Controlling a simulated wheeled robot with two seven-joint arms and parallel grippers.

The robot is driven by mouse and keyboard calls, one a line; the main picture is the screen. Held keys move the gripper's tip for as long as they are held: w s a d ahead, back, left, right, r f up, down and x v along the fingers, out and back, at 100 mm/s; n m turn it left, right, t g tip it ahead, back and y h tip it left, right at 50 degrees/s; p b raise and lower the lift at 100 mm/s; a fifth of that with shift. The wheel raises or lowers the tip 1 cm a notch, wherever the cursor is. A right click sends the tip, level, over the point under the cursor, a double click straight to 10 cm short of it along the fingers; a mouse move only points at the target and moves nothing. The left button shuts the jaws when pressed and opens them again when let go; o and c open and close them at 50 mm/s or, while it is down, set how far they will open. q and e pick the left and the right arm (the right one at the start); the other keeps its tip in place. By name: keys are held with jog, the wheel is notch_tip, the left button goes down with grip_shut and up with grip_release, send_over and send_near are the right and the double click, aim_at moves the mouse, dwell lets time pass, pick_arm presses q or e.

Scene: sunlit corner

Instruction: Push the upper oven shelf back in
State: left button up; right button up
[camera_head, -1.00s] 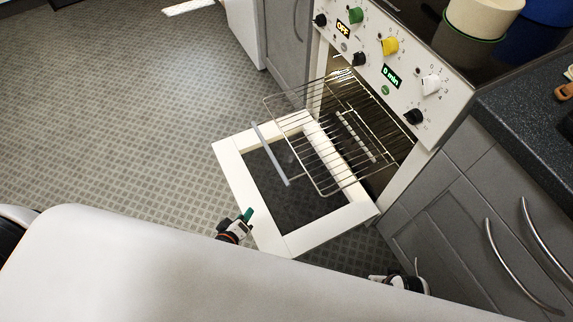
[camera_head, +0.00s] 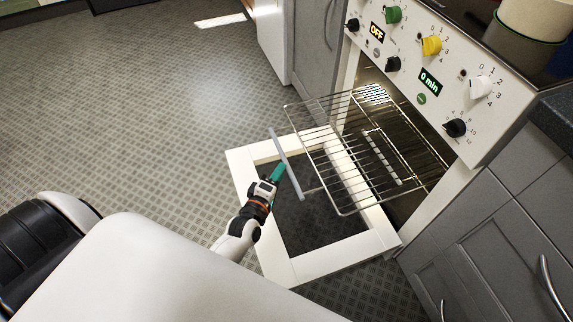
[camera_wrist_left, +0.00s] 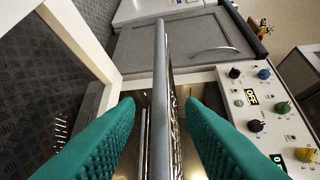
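The upper oven shelf (camera_head: 348,150) is a wire rack pulled far out of the oven, above the open door. A grey bar (camera_head: 284,160) runs along its front and seems joined to it by a thin rod. My left gripper (camera_head: 278,172), with green fingertips, is close to this bar, above the door. In the left wrist view the gripper (camera_wrist_left: 160,125) is open, and the bar (camera_wrist_left: 159,75) runs between and beyond the fingers, with gaps on both sides. Contact is not visible. My right gripper is out of view.
The white-framed oven door (camera_head: 340,258) is folded down under the shelf. The control panel (camera_head: 425,70) with knobs is above the oven opening. Grey cabinets (camera_head: 490,240) stand at right. The tiled floor (camera_head: 150,110) at left is clear.

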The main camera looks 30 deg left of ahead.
aim_at(286, 162)
pick_arm(q)
jog(key=w, duration=0.3)
jog(key=w+b, duration=0.1)
jog(key=w, duration=0.1)
jog(key=shift+w+a+f, duration=0.15)
jog(key=shift+w+f, duration=0.1)
jog(key=shift+f, duration=0.15)
grip_shut()
